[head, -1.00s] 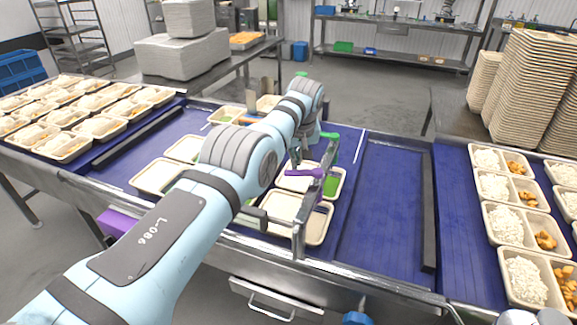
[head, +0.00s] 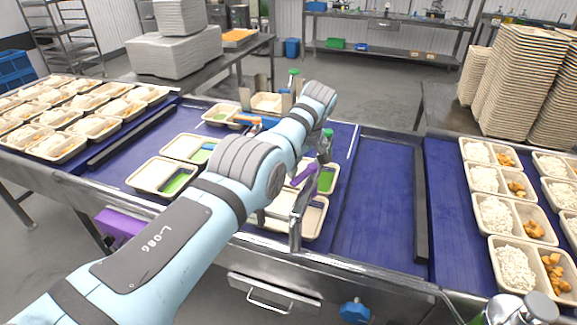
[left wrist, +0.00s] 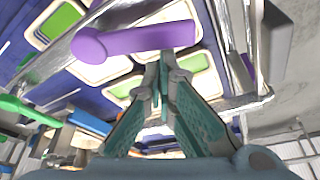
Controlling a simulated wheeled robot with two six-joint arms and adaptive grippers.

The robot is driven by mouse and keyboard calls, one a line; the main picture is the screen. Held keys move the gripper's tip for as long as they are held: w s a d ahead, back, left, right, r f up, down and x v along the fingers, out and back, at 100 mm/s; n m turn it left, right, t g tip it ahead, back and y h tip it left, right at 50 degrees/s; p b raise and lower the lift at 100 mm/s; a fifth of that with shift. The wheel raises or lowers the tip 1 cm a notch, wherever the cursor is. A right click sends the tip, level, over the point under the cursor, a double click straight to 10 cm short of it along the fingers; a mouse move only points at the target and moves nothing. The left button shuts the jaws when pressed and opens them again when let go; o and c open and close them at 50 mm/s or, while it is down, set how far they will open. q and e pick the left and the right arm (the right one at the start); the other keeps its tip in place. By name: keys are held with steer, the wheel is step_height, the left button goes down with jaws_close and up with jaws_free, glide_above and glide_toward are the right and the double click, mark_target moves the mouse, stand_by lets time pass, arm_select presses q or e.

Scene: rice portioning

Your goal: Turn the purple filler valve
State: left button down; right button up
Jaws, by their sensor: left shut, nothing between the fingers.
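The purple valve handle (head: 306,173) slants on the metal filler post (head: 295,222), above the blue conveyor. In the left wrist view the purple handle (left wrist: 140,41) lies across the picture just beyond my fingertips, its round knob to the left. My left gripper (left wrist: 164,62) is shut with nothing between its fingers. Its tips are close to the handle's middle; I cannot tell if they touch. In the head view my left wrist partly hides the gripper and the far side of the valve. My right gripper is not in view.
Trays with green portions (head: 158,177) lie on the blue belt (head: 380,205) around the filler. Green (head: 294,72), orange and blue handles stand farther back. Rice trays (head: 503,217) fill the right belt, and others the far left. The belt between filler and right-hand trays is clear.

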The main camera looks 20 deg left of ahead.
arm_select(q)
steer(key=shift+s+d+r+p, duration=0.15)
steer(key=shift+s+d+p, duration=0.35)
steer(key=shift+d+p, duration=0.25)
steer(key=shift+s, duration=0.1)
steer(key=shift+d, duration=0.1)
